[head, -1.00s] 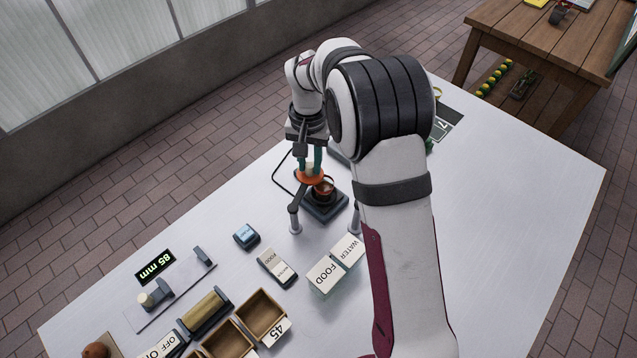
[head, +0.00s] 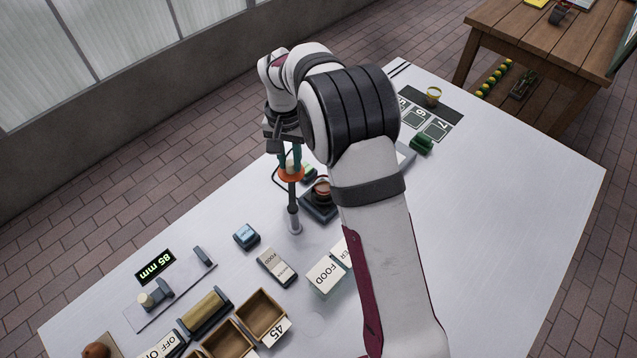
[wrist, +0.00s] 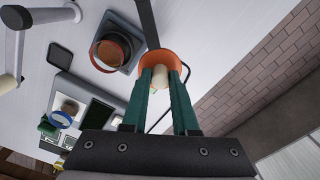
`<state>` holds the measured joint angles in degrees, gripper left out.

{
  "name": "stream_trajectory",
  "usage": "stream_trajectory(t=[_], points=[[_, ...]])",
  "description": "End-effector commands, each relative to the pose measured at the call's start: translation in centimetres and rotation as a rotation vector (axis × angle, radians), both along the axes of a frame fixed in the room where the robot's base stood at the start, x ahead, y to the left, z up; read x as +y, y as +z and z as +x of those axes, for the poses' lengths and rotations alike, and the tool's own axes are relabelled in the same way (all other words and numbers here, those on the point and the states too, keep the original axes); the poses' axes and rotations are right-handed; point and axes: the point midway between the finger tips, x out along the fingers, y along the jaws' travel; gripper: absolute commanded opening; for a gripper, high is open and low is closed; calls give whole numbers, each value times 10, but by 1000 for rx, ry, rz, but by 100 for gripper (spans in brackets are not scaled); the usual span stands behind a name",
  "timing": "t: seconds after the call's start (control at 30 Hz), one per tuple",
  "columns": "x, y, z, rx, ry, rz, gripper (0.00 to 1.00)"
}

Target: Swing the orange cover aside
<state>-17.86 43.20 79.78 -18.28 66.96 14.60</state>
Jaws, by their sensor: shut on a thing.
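The orange cover (head: 291,174) is a round disc on a dark swing arm, which joins a grey post (head: 294,218) on the white table. My gripper (head: 290,160) is shut on the pale knob on top of the cover; the wrist view shows the knob (wrist: 166,80) between my green fingers, with the orange cover (wrist: 158,59) around it. The cover is left of the dark-based device (head: 319,205), whose round reddish-brown cup (head: 320,190) now shows uncovered. In the wrist view the cup (wrist: 111,50) is also open to view, beside the cover.
FOOD and WATER blocks (head: 326,275), a small blue box (head: 246,236) and wooden bins (head: 262,315) stand nearer the front. Numbered cards (head: 420,117) and a green block (head: 422,144) lie beyond my arm. The table's right side is clear.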

Motion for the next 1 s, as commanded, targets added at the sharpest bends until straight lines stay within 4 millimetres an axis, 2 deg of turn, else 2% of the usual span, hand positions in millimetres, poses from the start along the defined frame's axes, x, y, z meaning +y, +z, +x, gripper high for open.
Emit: stream_trajectory(t=[0.27,0.73,1.0], points=[[1,0,0,-2,1,-1,15],[36,0,-10,-1,2,1,15],[38,0,-10,-2,2,0,15]])
